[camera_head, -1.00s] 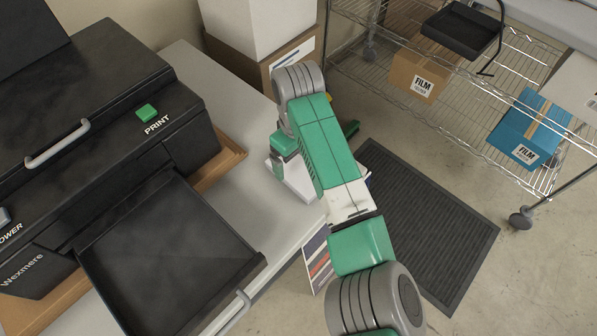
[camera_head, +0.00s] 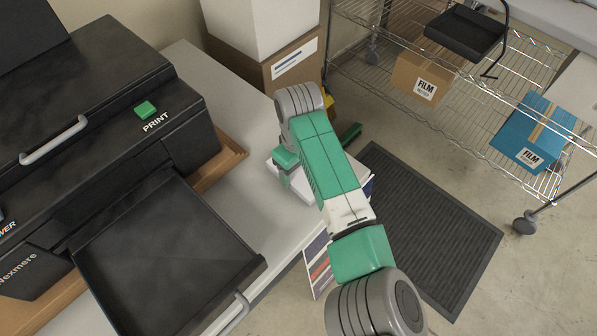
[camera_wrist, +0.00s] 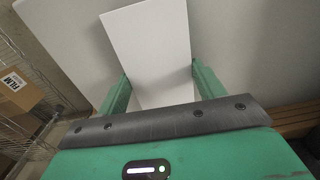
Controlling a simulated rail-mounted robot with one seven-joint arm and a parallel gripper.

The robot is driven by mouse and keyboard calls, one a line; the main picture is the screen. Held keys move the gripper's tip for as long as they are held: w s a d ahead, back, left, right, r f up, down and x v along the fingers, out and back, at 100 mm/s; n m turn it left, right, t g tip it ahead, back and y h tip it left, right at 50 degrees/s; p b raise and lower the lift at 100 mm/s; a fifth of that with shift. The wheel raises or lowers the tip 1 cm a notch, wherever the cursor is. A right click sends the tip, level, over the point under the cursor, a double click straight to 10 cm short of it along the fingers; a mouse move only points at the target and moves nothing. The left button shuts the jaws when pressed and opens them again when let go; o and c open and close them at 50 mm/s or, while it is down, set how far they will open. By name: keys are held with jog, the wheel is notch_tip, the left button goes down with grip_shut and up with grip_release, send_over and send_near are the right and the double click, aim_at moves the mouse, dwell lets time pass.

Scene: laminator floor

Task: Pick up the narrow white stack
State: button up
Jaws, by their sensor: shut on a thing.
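The narrow white stack (camera_wrist: 150,48) is a flat white slab in the wrist view, running away from me between the two green fingers. My gripper (camera_wrist: 162,88) is shut on it, one finger along each long side. In the head view a white piece of paper stack (camera_head: 302,192) shows below my wrist at the right edge of the grey table (camera_head: 245,195). My arm hides most of it and my fingertips there. I cannot tell whether the held stack is clear of the surface.
A black printer (camera_head: 90,120) with a protruding tray (camera_head: 165,255) stands left on the table. Boxes (camera_head: 290,68) stand behind it. A wire shelf (camera_head: 455,105) with film boxes (camera_head: 530,135) is at the right. A dark mat (camera_head: 430,230) lies on the floor.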

aim_at(298, 172)
jog(key=shift+s+r+p, duration=0.1)
jog(key=shift+r+p, duration=0.7)
jog(key=shift+r, duration=1.15)
jog(key=s+d+p, duration=0.2)
jog(key=s, duration=0.5)
jog(key=s+d+r+p, duration=0.1)
jog(key=s+d+p, duration=0.1)
jog(key=s, duration=0.6)
jog(key=shift+s+p, duration=0.15)
jog(key=shift+p, duration=0.35)
